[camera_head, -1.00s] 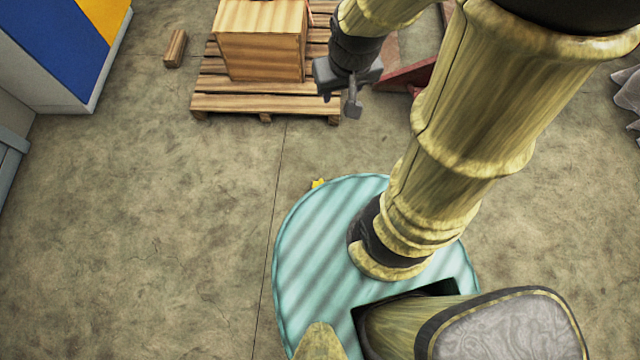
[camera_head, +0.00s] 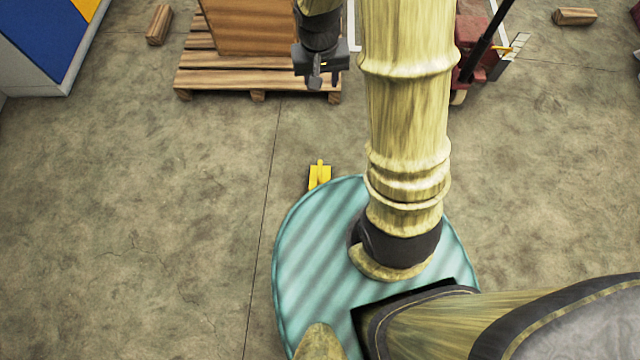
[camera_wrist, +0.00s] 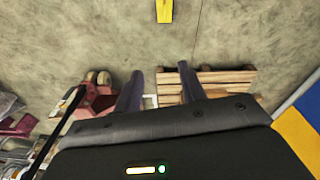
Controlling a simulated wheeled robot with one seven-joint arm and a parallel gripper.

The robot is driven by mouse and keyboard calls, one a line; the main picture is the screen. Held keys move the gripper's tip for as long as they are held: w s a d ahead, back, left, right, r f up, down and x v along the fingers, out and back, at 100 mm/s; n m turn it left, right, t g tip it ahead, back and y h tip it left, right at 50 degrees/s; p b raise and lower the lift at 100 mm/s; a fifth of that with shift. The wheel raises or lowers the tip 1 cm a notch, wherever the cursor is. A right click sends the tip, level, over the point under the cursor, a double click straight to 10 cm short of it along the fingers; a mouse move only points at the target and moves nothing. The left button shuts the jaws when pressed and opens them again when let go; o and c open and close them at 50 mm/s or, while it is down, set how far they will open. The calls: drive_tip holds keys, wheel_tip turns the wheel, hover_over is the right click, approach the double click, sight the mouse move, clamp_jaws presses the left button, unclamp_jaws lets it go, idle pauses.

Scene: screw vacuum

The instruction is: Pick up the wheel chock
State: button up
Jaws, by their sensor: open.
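A small yellow piece, which looks like the wheel chock (camera_head: 319,177), lies on the floor just beyond the edge of my round base. It also shows at the top edge of the wrist view (camera_wrist: 164,11), partly cut off. My gripper (camera_head: 323,80) is at the front edge of the wooden pallet in the head view, well apart from the chock. In the wrist view my gripper (camera_wrist: 160,74) has its two fingers spread, with nothing between them.
The wooden pallet (camera_head: 255,82) carries a wooden crate (camera_head: 255,25). A red pallet jack (camera_head: 468,50) stands to its right. Wooden blocks lie at the far left (camera_head: 159,24) and far right (camera_head: 575,17). Open floor surrounds the chock on its left and far sides.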

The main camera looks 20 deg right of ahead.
drive_tip(key=m+g+h+b, duration=0.1)
drive_tip(key=m+g+b, duration=0.1)
drive_tip(key=b, duration=2.4)
hover_over(319, 165)
drive_tip(key=w+a, duration=0.2)
drive_tip(key=a, duration=0.1)
wheel_tip(319, 165, down, 43)
drive_tip(key=shift+s+r, duration=0.1)
drive_tip(key=shift+r, duration=0.05)
drive_tip(key=f+b, duration=0.2)
drive_tip(key=f, duration=0.2)
drive_tip(key=d+f+b, duration=0.1)
drive_tip(key=f+b, duration=0.2)
drive_tip(key=f, duration=0.1)
drive_tip(key=s+d+f+b, duration=0.1)
drive_tip(key=f+b, duration=0.1)
drive_tip(key=f, duration=0.2)
drive_tip(key=shift+d, duration=0.2)
drive_tip(key=shift+f+b, duration=0.1)
drive_tip(key=shift+b, duration=0.25)
drive_tip(key=f+b, duration=0.3)
drive_tip(key=shift+s+d, duration=0.25)
drive_tip(key=shift+s, duration=0.05)
drive_tip(key=shift+d+f+b, duration=0.2)
drive_tip(key=shift+f+b, duration=0.55)
drive_tip(key=shift+f, duration=0.2)
